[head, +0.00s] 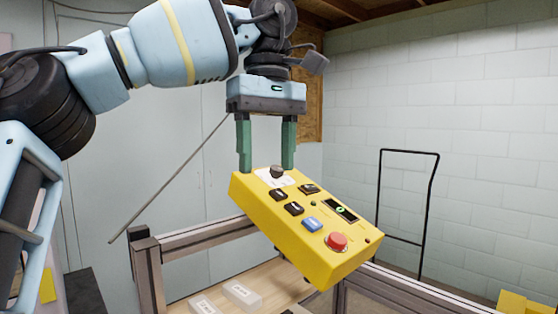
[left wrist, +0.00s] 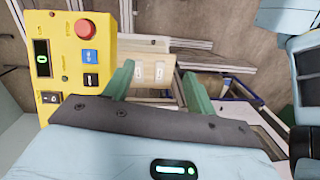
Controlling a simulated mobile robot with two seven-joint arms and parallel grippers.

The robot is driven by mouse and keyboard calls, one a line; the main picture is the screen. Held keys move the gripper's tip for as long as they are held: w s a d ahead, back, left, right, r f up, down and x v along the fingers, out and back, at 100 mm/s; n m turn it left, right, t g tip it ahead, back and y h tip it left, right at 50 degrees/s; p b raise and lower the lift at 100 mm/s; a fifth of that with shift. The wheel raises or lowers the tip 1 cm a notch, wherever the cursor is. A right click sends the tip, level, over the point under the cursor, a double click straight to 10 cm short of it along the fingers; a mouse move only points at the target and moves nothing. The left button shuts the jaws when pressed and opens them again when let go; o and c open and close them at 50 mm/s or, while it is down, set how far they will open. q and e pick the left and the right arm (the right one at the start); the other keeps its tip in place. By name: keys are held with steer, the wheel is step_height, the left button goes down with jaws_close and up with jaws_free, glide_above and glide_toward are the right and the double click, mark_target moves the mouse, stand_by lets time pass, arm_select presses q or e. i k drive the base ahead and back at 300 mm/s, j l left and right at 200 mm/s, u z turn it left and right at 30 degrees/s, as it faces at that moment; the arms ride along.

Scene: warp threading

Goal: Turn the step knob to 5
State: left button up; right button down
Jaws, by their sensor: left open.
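A yellow control box (head: 290,228) is tilted on a frame in the head view. It carries a dark step knob (head: 277,171) on a white dial plate, several black buttons, a blue button (head: 312,224) and a red mushroom button (head: 337,242). Its small display (left wrist: 41,58) appears to read 0 in the left wrist view. My left gripper (head: 266,167) points down, open, at the box's upper edge. In the head view its fingers appear on either side of the knob; I cannot tell whether they touch it. The knob is not visible in the left wrist view. My right gripper is not in view.
A metal frame rail (head: 205,238) runs behind and beside the box. Light blocks (head: 241,293) with labels lie on a wooden surface below. A black trolley handle (head: 433,200) stands at the right before a block wall. The space right of the box is open.

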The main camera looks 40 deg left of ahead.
mark_target(277, 171)
steer(key=i+j, duration=0.8)
steer(key=j, duration=0.15)
